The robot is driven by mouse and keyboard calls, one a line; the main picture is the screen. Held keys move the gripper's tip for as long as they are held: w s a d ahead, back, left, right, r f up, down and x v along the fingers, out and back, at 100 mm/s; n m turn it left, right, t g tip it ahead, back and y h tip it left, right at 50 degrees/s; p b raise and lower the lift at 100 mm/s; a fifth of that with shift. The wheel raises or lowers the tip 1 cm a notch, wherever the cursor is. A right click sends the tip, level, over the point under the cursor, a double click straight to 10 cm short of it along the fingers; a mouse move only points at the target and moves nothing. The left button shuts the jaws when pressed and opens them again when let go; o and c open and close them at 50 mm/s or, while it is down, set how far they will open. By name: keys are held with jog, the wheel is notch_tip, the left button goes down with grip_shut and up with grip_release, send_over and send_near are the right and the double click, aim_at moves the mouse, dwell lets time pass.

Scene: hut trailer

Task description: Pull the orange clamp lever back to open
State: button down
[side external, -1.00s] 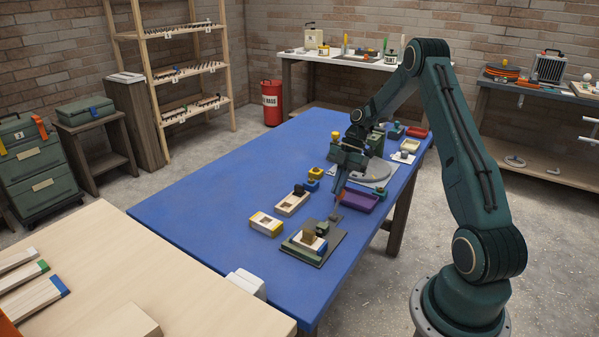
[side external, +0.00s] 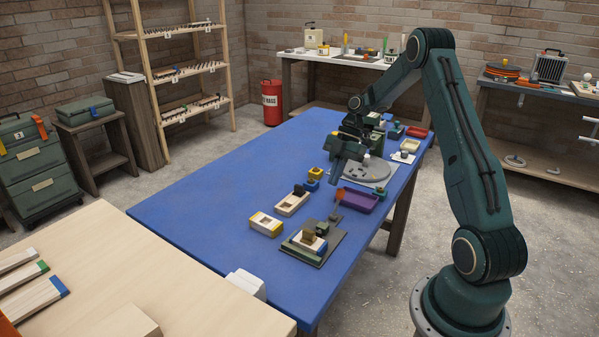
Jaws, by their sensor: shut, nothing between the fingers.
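The orange clamp lever (side external: 339,195) stands roughly upright at the back right of the clamp fixture. My gripper (side external: 334,181) is shut and empty. It is just above and slightly left of the lever's orange end in the picture, seemingly apart from it. The fingertips are small and dark here, and the exact gap cannot be told.
A purple tray (side external: 358,200) is right of the lever, with a grey round plate (side external: 365,172) behind it. Left of the fixture are a yellow-ended block (side external: 266,224), a pale block (side external: 291,203) and a blue-and-yellow piece (side external: 314,178). The blue table's left (side external: 210,195) is clear.

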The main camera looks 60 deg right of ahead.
jog(key=d+r, duration=0.4)
jog(key=d, duration=0.1)
jog(key=shift+s+d+r, duration=0.2)
jog(key=shift+s+r, duration=0.05)
jog(key=shift+r, duration=0.1)
dwell(0.4)
jog(key=s+a+r+m+t+h, duration=0.15)
jog(key=a+r+m, duration=0.25)
jog(key=a+r, duration=0.5)
jog(key=a+r+m+h, duration=0.25)
jog(key=a+r, duration=0.35)
jog(key=a, duration=0.6)
jog(key=s+a+m+t+h, duration=0.1)
jog(key=s+a+m, duration=0.3)
jog(key=s, duration=0.5)
jog(key=s+a+m+t+h, duration=0.1)
jog(key=s+a+m, duration=0.3)
jog(key=s, duration=0.5)
jog(key=shift+s+a+m+t, duration=0.15)
jog(key=shift+a+m+t, duration=0.25)
jog(key=shift+m+t, duration=0.3)
